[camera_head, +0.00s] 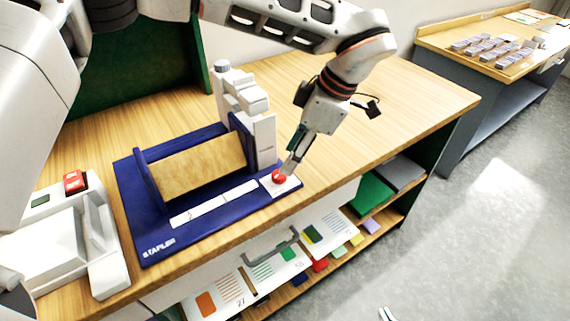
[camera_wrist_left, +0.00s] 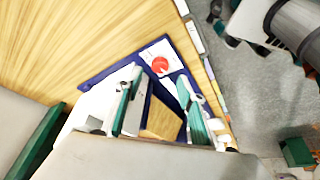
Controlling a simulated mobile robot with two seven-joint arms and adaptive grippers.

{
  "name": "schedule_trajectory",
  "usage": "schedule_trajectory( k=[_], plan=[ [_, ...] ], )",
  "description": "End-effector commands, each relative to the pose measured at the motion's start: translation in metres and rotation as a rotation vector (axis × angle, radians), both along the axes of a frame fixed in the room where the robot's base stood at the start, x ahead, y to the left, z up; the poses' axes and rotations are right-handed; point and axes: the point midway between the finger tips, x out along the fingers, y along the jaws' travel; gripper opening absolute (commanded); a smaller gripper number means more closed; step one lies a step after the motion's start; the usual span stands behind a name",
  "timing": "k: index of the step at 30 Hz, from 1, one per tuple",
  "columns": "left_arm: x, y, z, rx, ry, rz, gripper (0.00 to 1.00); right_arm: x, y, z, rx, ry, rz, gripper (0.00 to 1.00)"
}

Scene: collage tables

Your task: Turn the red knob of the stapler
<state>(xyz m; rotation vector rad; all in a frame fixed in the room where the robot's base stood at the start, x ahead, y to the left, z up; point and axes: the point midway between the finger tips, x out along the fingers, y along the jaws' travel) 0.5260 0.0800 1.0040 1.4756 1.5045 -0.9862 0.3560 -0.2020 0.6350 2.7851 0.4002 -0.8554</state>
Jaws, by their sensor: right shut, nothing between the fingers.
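The stapler has a dark blue base (camera_head: 150,245) marked STAPLER, lying on the wooden table, with a grey-white upright head (camera_head: 262,140) at its back. Its round red knob (camera_head: 279,176) is on a white plate at the base's right front corner. My left gripper (camera_head: 290,166) points down at the knob, very close to it. In the left wrist view its two fingers (camera_wrist_left: 158,92) are apart, with the red knob (camera_wrist_left: 160,65) showing between and just beyond the tips; contact cannot be told. Only the tips of my right gripper (camera_head: 386,314) show, shut and empty, at the bottom edge, away from the stapler.
A tan slanted panel (camera_head: 198,168) stands on the stapler base. A white device with a red button (camera_head: 75,181) is to its left. The table (camera_head: 400,105) is clear to the right. Below are a drawer handle (camera_head: 270,246) and shelves of papers. Another table (camera_head: 460,55) stands at the back right.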

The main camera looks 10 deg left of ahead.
Motion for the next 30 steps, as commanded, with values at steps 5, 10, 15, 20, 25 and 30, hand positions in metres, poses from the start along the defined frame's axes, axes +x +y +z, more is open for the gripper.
schedule_trajectory(
  k=[5,10,15,20,25,30],
  plan=[
    [0.001,-0.014,0.032,-0.001,-0.004,0.000,0.39,0.000,0.000,0.000,0.001,-0.001,0.000,0.00],
    [0.001,-0.021,0.050,0.000,-0.001,0.000,0.39,0.000,0.000,0.000,0.001,-0.001,0.000,0.00],
    [0.000,-0.024,0.057,0.000,0.000,0.001,0.39,0.000,0.001,0.000,0.001,-0.002,0.000,0.00],
    [0.000,-0.024,0.057,0.000,0.000,0.000,0.39,0.000,0.001,0.001,0.001,-0.002,0.000,0.00],
    [0.000,-0.024,0.057,0.000,0.000,0.000,0.39,0.001,0.001,0.001,0.001,-0.002,0.000,0.00],
    [0.000,-0.024,0.057,0.000,0.000,0.000,0.39,0.001,0.001,0.001,0.003,-0.002,-0.001,0.00]
  ],
)
